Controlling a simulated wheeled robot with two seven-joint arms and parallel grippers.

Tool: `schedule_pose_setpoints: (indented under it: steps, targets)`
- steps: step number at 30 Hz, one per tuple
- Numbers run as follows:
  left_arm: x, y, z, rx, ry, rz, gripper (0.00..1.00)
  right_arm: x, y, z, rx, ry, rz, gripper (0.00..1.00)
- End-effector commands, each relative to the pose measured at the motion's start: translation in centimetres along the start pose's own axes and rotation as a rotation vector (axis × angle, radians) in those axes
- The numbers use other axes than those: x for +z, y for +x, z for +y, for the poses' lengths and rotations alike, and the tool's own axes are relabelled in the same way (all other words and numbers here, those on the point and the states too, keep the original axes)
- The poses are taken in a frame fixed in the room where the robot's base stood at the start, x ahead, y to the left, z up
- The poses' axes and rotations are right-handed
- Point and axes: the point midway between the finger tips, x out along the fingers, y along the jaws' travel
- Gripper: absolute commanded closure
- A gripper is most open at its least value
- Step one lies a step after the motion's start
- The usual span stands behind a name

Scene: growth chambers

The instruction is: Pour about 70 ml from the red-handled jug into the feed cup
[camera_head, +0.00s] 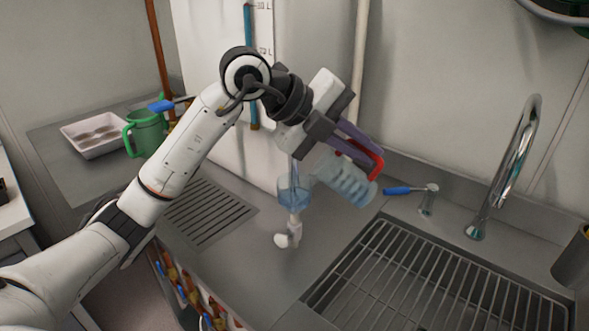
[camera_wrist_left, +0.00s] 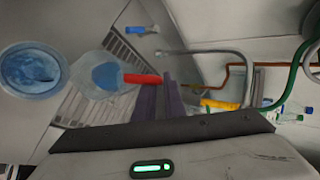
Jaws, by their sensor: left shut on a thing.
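The red-handled jug (camera_head: 345,181) is clear and ribbed. It is strongly tilted, with its base toward the lower right and its mouth side toward the feed cup. My left gripper (camera_head: 355,145) is shut on its red handle (camera_head: 375,163). In the left wrist view the jug (camera_wrist_left: 88,80) holds blue liquid, and the handle (camera_wrist_left: 142,78) lies at the purple fingers (camera_wrist_left: 158,102). The feed cup (camera_head: 293,193), clear blue, is upright just left of the jug. In the wrist view the cup (camera_wrist_left: 30,72) shows blue liquid inside. A thin pale streak shows above the cup. My right gripper is not in view.
A white fitting (camera_head: 290,236) is under the cup. A sink with a wire rack (camera_head: 400,275), a tap (camera_head: 520,145) and a blue-handled valve (camera_head: 398,191) are to the right. A drain grate (camera_head: 207,213), green jug (camera_head: 148,135) and white tray (camera_head: 75,141) are left.

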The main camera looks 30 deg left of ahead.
Motion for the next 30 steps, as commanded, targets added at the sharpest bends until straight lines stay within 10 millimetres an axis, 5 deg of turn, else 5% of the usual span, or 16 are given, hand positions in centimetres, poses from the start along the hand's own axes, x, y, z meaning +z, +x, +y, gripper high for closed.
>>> schedule_pose_setpoints:
  steps: [9, 30]
  targets:
    - [-0.6, 1.9, 0.6, 0.158, 0.074, -0.037, 1.0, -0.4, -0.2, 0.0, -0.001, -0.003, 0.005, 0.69]
    - [-0.7, 2.0, 0.7, 0.169, 0.077, -0.039, 1.0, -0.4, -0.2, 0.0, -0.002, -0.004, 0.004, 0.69]
